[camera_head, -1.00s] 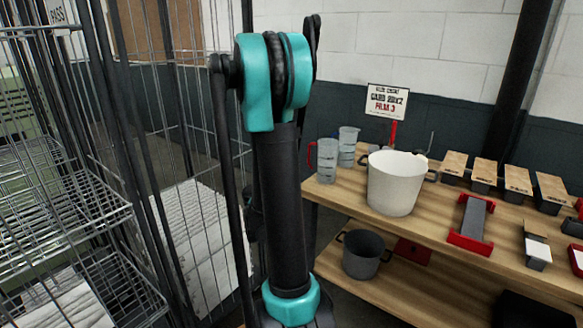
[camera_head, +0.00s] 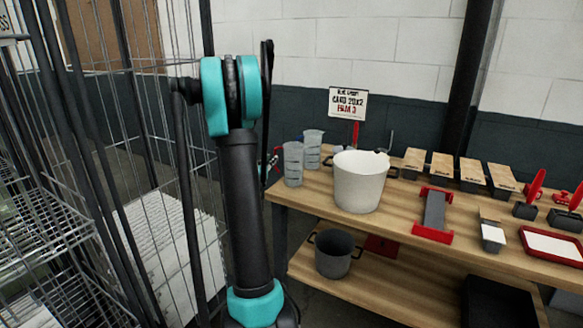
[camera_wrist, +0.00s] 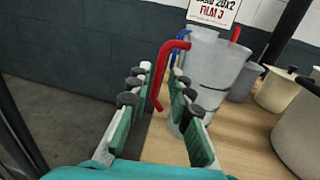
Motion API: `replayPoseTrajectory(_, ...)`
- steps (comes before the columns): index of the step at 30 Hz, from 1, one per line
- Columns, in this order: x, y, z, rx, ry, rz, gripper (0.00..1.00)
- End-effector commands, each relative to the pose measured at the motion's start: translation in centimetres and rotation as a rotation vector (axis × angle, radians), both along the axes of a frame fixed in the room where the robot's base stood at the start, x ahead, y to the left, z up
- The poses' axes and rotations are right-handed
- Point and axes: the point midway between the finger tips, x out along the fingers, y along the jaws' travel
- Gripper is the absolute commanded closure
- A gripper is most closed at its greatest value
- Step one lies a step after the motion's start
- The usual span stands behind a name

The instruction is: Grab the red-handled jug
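The clear, frosted jug with the red handle (camera_head: 293,165) stands on the wooden table's left end; in the wrist view the jug (camera_wrist: 215,75) stands upright ahead and to the right. Its red handle (camera_wrist: 159,82) faces left toward my gripper. My gripper (camera_wrist: 161,76) is open, with one green-padded finger on each side of the handle in the picture. I cannot tell whether a finger touches it. In the head view my arm and gripper partly cover the handle. A second clear jug (camera_head: 313,148) stands just behind, with a blue handle (camera_wrist: 180,56) in the wrist view.
A large white pot (camera_head: 360,182) stands right of the jugs on the wooden table (camera_head: 395,215). A sign (camera_head: 347,103) stands behind. A grey pot (camera_head: 334,256) sits on the lower shelf. Wire racks (camera_head: 45,235) crowd the left side.

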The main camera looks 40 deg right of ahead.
Motion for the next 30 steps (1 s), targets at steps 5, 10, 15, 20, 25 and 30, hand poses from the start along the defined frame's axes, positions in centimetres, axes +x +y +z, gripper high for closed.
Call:
replayPoseTrajectory(5,0.4,-0.7,-0.1,0.000,0.000,-0.001,0.80)
replayPoseTrajectory(10,1.5,-2.7,-0.2,0.000,0.000,-0.002,0.80)
replayPoseTrajectory(15,2.6,-4.4,-0.2,0.000,0.000,0.000,0.80)
replayPoseTrajectory(20,2.7,-4.6,-0.2,0.000,0.000,0.001,0.80)
replayPoseTrajectory(25,2.7,-4.5,-0.2,0.000,0.000,0.001,0.92)
replayPoseTrajectory(30,2.7,-4.5,-0.2,0.000,0.000,0.001,1.00)
